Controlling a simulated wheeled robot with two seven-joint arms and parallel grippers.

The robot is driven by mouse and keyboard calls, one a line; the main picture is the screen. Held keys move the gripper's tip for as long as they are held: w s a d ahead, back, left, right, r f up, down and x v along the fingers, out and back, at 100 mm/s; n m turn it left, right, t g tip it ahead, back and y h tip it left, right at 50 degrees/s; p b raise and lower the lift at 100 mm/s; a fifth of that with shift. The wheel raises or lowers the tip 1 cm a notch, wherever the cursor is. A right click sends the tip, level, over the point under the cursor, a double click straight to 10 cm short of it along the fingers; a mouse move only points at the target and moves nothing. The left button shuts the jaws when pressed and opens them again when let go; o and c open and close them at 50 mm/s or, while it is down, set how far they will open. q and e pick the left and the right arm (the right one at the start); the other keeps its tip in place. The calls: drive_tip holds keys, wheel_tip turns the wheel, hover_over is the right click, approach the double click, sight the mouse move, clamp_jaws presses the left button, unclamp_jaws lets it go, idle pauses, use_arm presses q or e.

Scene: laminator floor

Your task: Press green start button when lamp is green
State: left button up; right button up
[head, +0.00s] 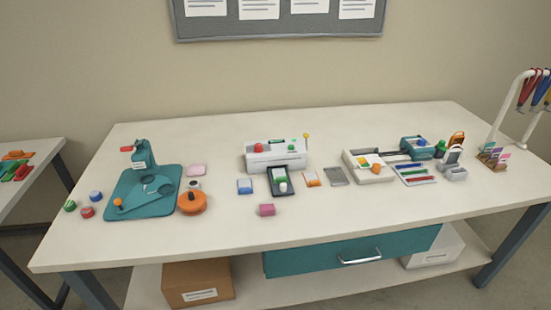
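A white laminator-like machine (262,163) stands at the back middle of the white table. Its front carries a red round part (258,148) on the left and a small green round part (291,147) on the right. I cannot tell which of these is a button and which a lamp, or whether either is lit. A stalk with a yellow ball (306,136) rises at its right end. A dark device (273,190) with a small green spot (280,172) and a white knob stands just in front of it. Neither of my grippers is in view.
The table (350,220) has a clear front strip. Left are a teal board with a punch (160,205) and an orange round container (192,203). Right are a white tray device (372,176), pens and a white rack (510,105).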

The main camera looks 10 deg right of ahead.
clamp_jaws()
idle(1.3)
